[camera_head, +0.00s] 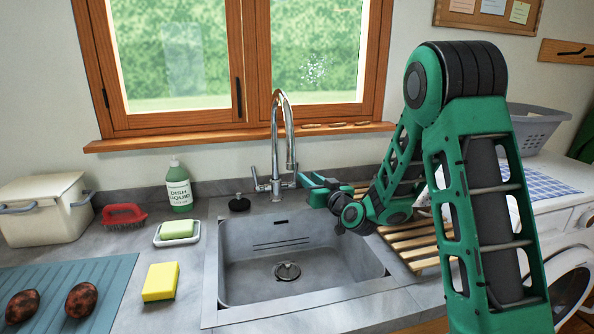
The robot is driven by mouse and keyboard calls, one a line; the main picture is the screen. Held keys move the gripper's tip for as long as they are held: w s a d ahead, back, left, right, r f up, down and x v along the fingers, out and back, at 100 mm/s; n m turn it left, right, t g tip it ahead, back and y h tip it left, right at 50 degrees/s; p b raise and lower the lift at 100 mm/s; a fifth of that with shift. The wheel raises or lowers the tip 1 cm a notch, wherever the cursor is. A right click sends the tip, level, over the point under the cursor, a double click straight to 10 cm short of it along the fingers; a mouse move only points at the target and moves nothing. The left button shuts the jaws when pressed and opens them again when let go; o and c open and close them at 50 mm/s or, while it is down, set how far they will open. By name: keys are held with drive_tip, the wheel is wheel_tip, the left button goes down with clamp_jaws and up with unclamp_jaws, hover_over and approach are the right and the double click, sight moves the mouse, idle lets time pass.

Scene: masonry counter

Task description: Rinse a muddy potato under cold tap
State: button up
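Two brown potatoes with dark patches, a left one (22,306) and a right one (82,300), lie on a ribbed blue mat (112,276) at the lower left. A chrome tap (289,135) with a tall curved spout and side levers stands behind the grey sink (352,262). No water stream shows below the spout, and the visible basin is empty. My gripper (312,180) is just right of the tap's base, above the sink's back edge, its green fingers pointing left. Their gap is too small to judge, and contact with the right lever is unclear. No potato shows at it.
A yellow sponge (160,282), soap on a white dish (177,231), a red brush (124,214), dish liquid (179,188) and a cream bin (44,207) stand left of the sink. A black plug (239,203) sits behind it. A wooden rack (412,242) lies right, partly behind my arm.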

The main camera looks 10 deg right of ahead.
drive_tip(key=x, duration=1)
drive_tip(key=shift+w, duration=0.35)
drive_tip(key=shift+c, duration=0.4)
clamp_jaws()
